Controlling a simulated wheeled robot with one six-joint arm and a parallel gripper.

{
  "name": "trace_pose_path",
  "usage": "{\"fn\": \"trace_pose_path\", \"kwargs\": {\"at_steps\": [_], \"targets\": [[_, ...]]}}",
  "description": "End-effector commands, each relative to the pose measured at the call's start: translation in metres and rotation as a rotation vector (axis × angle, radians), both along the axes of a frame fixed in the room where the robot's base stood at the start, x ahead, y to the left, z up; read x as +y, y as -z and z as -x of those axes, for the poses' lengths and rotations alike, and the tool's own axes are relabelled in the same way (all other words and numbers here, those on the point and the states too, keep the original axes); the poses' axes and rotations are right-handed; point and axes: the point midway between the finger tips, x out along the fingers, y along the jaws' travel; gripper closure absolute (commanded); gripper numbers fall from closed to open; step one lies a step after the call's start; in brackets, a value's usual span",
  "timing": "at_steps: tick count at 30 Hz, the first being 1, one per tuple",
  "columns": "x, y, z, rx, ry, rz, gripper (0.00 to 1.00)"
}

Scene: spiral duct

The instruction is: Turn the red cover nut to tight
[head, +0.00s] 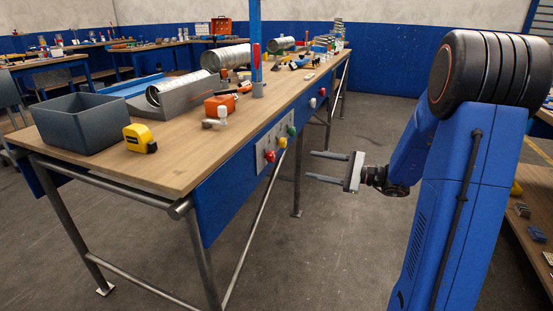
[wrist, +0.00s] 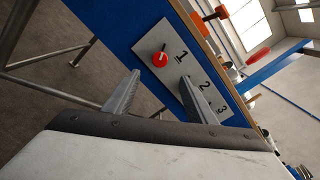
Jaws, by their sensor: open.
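The red cover nut is most likely the red round piece (head: 270,156) on the grey panel (head: 262,160) on the bench's blue front, at the panel's near end. In the wrist view a red round piece (wrist: 160,60) with a pale mark on its face sits on the panel beside the printed number 1. My gripper (head: 311,164) is open and empty, in the air to the right of the panel. In the wrist view its fingers (wrist: 161,76) point toward the panel, with the red piece beyond the gap and apart from both fingers. How tight it is cannot be told.
A yellow knob (head: 283,142) and a green knob (head: 292,130) sit farther along the panel. The bench top holds a grey bin (head: 83,128), a yellow tape measure (head: 140,138) and an orange box (head: 219,105). Steel legs stand below; the floor beside the bench is clear.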

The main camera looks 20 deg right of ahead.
Motion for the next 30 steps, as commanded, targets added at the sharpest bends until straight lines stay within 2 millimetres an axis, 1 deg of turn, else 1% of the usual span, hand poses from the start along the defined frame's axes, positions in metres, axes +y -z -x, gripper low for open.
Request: {"fn": "trace_pose_path", "kwargs": {"at_steps": [1,3,21,25,30], "targets": [[0.008,0.000,-0.005,0.000,-0.003,0.000,0.49],[0.016,0.000,-0.011,0.000,-0.004,0.000,0.49],[0.091,0.000,-0.065,0.000,-0.004,0.000,0.49],[0.104,0.000,-0.075,0.001,-0.003,0.001,0.49],[0.115,0.000,-0.083,0.000,-0.002,0.001,0.49]]}}
